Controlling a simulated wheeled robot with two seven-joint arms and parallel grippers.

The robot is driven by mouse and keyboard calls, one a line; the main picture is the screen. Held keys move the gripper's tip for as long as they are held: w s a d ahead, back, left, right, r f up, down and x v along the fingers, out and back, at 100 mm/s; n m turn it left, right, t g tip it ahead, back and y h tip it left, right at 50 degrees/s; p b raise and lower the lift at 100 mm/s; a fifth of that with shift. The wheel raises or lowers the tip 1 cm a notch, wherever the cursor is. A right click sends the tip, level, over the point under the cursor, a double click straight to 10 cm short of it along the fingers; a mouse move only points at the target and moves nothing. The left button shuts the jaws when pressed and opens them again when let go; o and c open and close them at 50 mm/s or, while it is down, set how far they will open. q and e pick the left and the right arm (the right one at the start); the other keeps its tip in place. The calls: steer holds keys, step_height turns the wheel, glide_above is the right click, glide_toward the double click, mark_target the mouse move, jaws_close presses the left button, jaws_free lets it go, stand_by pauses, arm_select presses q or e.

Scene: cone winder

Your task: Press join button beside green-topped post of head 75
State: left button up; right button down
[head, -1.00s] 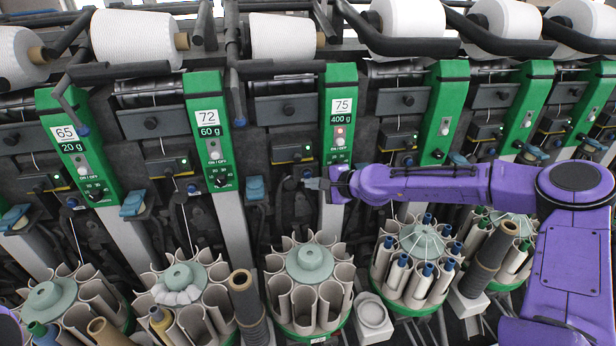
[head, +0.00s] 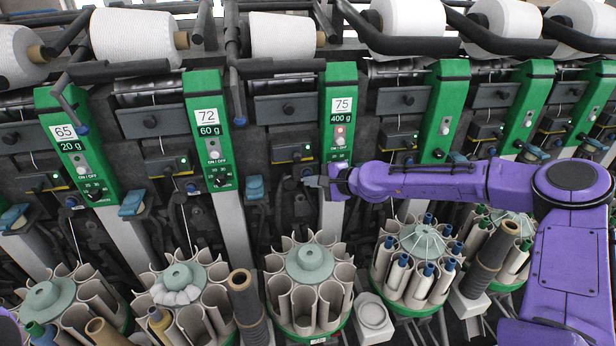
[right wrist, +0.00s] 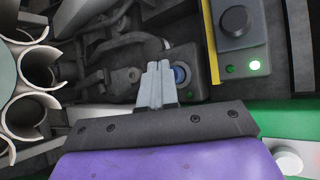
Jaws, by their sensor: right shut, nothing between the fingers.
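The green-topped post of head 75 (head: 339,110) stands upright near the middle of the head view, with a lit red lamp and a white ON/OFF button. A round blue button (right wrist: 181,75) sits on a dark block left of this post, below the box with the green light. My right gripper (head: 312,182) is shut and empty in front of that block. In the right wrist view its fingertips (right wrist: 158,68) are close beside the blue button, on its left; I cannot tell whether they touch anything.
The post of head 72 (head: 209,130) stands to the left and more green posts to the right. A round magazine (head: 309,262) with open, mostly empty pockets stands below the gripper. White yarn cones (head: 282,37) and dark bars run along the top.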

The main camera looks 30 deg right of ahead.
steer(key=shift+w+d+b, duration=0.1)
steer(key=shift+w+b, duration=0.25)
steer(key=shift+w, duration=0.1)
stand_by(0.4)
steer(key=shift+r, duration=0.1)
steer(key=shift+s+a+p, duration=0.2)
steer(key=shift+s+p, duration=0.35)
steer(key=shift+s, duration=0.3)
steer(key=s+p, duration=0.1)
steer(key=s, duration=0.1)
steer(key=s+a+p, duration=0.1)
steer(key=s+p, duration=0.1)
steer(key=shift+s+a, duration=0.15)
steer(key=shift+s, duration=0.25)
stand_by(0.6)
